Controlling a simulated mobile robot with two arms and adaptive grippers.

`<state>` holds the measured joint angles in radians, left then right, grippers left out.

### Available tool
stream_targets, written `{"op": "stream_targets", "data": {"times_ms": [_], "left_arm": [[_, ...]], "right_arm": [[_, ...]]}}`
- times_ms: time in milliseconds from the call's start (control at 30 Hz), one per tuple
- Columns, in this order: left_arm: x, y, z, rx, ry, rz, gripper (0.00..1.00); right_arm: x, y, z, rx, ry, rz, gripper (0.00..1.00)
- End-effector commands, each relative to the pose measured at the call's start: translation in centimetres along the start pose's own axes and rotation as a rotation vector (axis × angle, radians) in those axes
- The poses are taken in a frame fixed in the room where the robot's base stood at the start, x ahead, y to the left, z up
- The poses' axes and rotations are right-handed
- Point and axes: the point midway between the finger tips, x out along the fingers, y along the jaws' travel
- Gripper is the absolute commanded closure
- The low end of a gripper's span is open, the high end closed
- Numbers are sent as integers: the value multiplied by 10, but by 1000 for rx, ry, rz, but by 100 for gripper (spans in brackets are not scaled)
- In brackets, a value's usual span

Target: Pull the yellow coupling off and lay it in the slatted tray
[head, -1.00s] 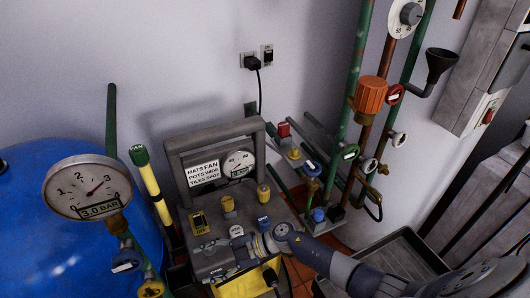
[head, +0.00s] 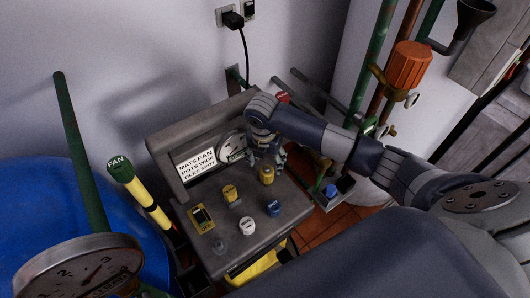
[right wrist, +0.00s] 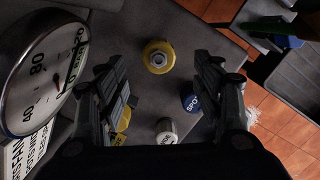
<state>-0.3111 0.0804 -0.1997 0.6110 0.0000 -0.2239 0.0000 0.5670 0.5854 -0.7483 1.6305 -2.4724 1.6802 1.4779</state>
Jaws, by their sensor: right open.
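A yellow coupling (head: 267,174) stands upright on the grey bench unit (head: 214,260), near its right side. In the right wrist view this coupling (right wrist: 158,56) shows from above, between the two fingers and apart from both. My right gripper (head: 266,156) is open and empty, close above and behind it in the head view. In the wrist view the gripper (right wrist: 160,68) spans wider than the coupling. A second yellow coupling (head: 230,193) stands further left. My left gripper is not in view.
A blue SPOT cap (head: 274,208) and a white cap (head: 247,225) stand near the coupling. A dial gauge (right wrist: 38,66) is close to the left finger. A grey frame (head: 200,120) rises behind. Pipes (head: 375,60) stand right, a blue drum (head: 30,200) left.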

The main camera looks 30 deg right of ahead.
Motion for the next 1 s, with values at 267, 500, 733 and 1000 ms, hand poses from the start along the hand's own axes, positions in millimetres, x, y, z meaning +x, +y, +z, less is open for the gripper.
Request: {"op": "stream_targets", "data": {"times_ms": [267, 500, 733, 1000], "left_arm": [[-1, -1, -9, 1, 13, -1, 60], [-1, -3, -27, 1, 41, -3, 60], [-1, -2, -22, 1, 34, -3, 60], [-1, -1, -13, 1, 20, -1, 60]], "right_arm": [[51, 0, -1, -1, 4, -1, 39], [73, 1, -1, -2, 2, 1, 39], [76, 1, -1, -2, 2, 1, 39], [76, 0, 0, -2, 2, 1, 78]]}}
